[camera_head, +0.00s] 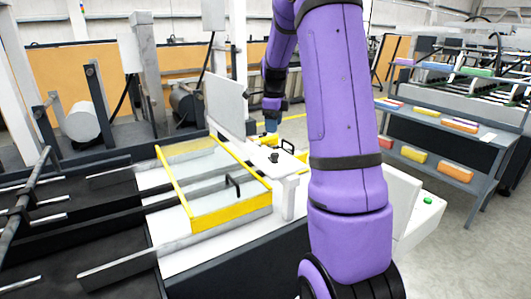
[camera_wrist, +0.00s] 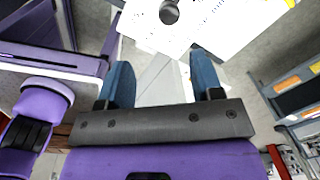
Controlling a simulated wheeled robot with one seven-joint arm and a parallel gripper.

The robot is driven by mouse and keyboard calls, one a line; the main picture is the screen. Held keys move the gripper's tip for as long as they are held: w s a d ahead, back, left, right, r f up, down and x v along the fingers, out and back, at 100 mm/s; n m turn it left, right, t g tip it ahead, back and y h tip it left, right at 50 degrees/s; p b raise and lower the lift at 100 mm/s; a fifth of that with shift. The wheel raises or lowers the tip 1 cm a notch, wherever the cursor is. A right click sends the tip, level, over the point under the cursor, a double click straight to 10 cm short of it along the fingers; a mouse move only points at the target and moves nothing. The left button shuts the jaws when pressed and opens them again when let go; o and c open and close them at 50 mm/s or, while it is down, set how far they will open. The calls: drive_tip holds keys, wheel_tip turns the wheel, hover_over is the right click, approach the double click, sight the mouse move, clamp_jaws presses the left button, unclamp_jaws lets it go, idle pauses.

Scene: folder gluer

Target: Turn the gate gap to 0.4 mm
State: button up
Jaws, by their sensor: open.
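A dark round knob (camera_wrist: 169,11) sits on a white plate (camera_wrist: 205,22) with small printed marks, at the top of the wrist view. The marks are too small to read. In the head view small dark knobs, one of them here (camera_head: 274,157), stand on the white plate (camera_head: 262,150) beside the yellow-framed guard. I cannot tell which one matches the wrist view. My gripper (camera_wrist: 155,85) has two blue fingers spread apart with nothing between them. In the head view its blue tip (camera_head: 271,125) is above and behind the plate, apart from the knobs.
A clear guard with a yellow frame (camera_head: 230,213) and black handle covers the machine left of my arm. An upright grey panel (camera_head: 226,103) stands close to my gripper. A shelf rack (camera_head: 440,150) with coloured boxes is at the right. Open floor lies before it.

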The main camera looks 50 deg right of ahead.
sight(275, 153)
drive_tip(key=shift+m, duration=0.7)
drive_tip(key=f, duration=0.4)
drive_tip(key=d+f, duration=0.1)
drive_tip(key=f, duration=0.3)
drive_tip(key=w+d+f, duration=0.1)
drive_tip(key=f, duration=0.3)
drive_tip(key=shift+f, duration=0.1)
drive_tip(key=c, duration=0.9)
